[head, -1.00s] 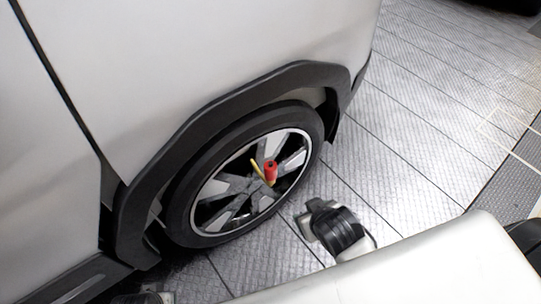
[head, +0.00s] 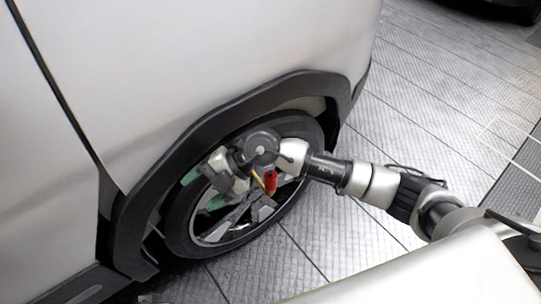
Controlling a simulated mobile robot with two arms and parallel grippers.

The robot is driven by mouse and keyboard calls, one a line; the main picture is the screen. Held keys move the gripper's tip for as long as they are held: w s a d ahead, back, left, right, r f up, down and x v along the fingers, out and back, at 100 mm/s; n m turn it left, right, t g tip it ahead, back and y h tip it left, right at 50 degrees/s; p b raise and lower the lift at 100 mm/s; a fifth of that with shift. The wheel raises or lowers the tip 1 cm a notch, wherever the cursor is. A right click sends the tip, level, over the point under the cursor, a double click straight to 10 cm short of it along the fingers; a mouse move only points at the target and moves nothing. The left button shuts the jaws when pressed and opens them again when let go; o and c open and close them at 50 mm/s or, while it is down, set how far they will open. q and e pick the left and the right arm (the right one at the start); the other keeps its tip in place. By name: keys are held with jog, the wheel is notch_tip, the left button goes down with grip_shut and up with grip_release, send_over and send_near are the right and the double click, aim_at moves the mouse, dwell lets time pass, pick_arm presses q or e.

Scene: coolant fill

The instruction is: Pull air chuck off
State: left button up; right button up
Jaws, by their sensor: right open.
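The air chuck shows as a small red cylinder (head: 271,181) with a thin yellow piece (head: 258,180) beside it, in front of the wheel (head: 218,232) of the silver vehicle. My right arm reaches in from the right across the wheel's upper part. My right gripper (head: 203,190) is open, its green-tipped fingers spread over the left part of the rim. It is to the left of the red cylinder and apart from it. My wrist partly hides the spokes and the area just above the chuck. The chuck's joint with the valve cannot be made out. My left gripper is not in view.
The vehicle's silver body (head: 200,60) and black wheel arch (head: 215,112) stand close above and left of my gripper. The metal plate floor (head: 420,100) is clear to the right of the wheel.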

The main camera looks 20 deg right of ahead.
jog(key=w+d+f+h, duration=0.4)
jog(key=d+h, duration=0.3)
jog(key=d, duration=0.2)
jog(key=m+h, duration=0.2)
jog(key=h, duration=0.3)
send_over(271, 175)
jog(key=shift+a+f+t, duration=0.1)
jog(key=shift+a+t, duration=0.2)
jog(key=shift+d+f, duration=0.2)
jog(key=shift+d, duration=0.1)
notch_tip(271, 175, down, 9)
jog(key=shift+f+b, duration=0.1)
jog(key=shift+b, duration=0.95)
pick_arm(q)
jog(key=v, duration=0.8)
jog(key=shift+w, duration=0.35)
pick_arm(e)
jog(key=shift+f, duration=0.55)
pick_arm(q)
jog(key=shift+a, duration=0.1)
pick_arm(e)
jog(key=shift+c, duration=0.3)
jog(key=c, duration=1)
jog(key=shift+o, duration=1.4)
jog(key=shift+c, duration=0.3)
